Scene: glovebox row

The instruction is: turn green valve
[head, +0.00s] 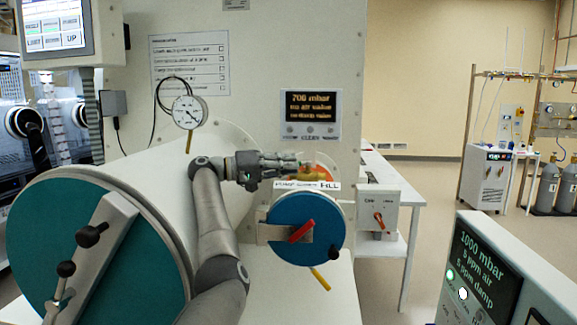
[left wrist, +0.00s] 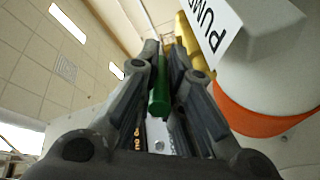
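The green valve handle (left wrist: 159,88) shows in the left wrist view as a short green bar between the two fingers of my left gripper (left wrist: 165,62). The fingers are drawn close together, one on each side of it, and look shut on it. In the head view my left gripper (head: 298,163) reaches right, to just above the white label that ends in "HLL", beside yellow and orange parts (head: 314,173). There the fingers mostly hide the green handle. My right gripper is in neither view.
A blue round door (head: 303,229) with a red handle is just below the gripper. A larger teal door (head: 100,250) is at left. A dial gauge (head: 189,112) and a "700 mbar" display (head: 310,114) are behind. Another display panel (head: 490,280) is at lower right.

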